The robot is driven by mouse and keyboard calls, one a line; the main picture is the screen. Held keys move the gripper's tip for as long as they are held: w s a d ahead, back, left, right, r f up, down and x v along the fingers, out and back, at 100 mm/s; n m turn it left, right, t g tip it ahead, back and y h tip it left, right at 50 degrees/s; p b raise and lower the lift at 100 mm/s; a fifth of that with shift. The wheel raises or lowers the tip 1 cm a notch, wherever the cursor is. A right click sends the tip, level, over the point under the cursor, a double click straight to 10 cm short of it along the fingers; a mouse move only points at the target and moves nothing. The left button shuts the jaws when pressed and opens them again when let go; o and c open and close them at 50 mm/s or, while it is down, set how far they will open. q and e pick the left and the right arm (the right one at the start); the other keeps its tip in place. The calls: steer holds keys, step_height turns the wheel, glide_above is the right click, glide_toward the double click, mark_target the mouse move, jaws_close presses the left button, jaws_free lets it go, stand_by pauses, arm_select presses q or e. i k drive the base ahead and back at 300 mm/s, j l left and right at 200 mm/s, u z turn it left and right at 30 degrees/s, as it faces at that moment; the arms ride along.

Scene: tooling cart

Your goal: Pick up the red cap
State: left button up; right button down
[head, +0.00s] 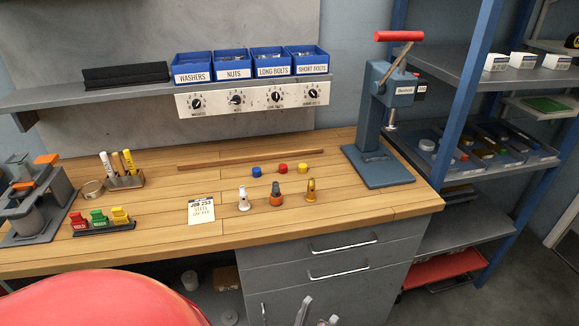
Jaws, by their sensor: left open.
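The red cap (283,168) sits upright on the wooden worktop, between a blue cap (256,170) and a yellow cap (302,167). In front of the caps stand a white-topped piece (243,199), an orange and grey piece (276,194) and a brass-coloured piece (310,191). My left gripper (317,317) just enters at the bottom edge. Its fingertips are apart, with nothing seen between them, in front of the drawers and well below the caps. My right gripper is not in view.
A blue press (371,169) with a red handle stands right of the caps. A wooden strip (250,160) lies behind them, and a job card (201,210) lies to the left. Blue bins (232,63) sit on the shelf above. A large red rounded surface (100,300) fills the lower left.

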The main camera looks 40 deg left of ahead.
mark_target(283, 166)
steer(key=k+u, duration=0.1)
steer(key=u, duration=1.05)
